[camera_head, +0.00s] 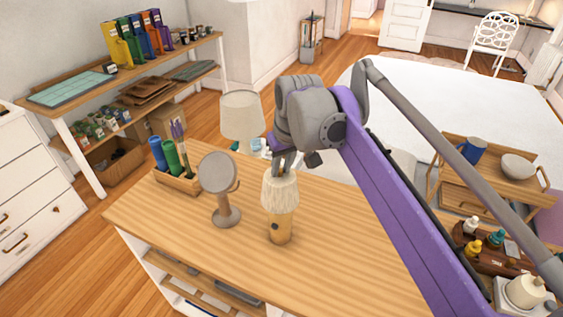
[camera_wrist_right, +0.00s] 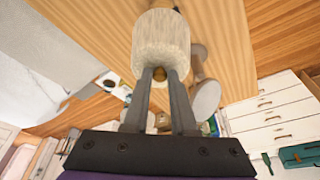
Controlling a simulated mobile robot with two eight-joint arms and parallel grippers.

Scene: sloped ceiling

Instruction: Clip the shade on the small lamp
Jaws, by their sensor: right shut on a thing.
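The small cream pleated shade (camera_head: 280,190) is held from above by my right gripper (camera_head: 286,168), whose fingers are shut on its upper edge. In the right wrist view the shade (camera_wrist_right: 161,40) fills the space past my fingertips (camera_wrist_right: 160,74). The small lamp's wooden base (camera_head: 281,226) stands upright on the wooden table. The shade is directly over this base and its lower rim meets or covers the base's top in the head view. I cannot tell whether it is seated. My left gripper is not in view.
A round mirror on a stand (camera_head: 221,190) stands just left of the lamp. A larger lamp with a pale shade (camera_head: 241,115) is behind it. A wooden holder with colored cups (camera_head: 178,178) sits at the table's left end. The tabletop (camera_head: 345,235) right of the lamp is clear.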

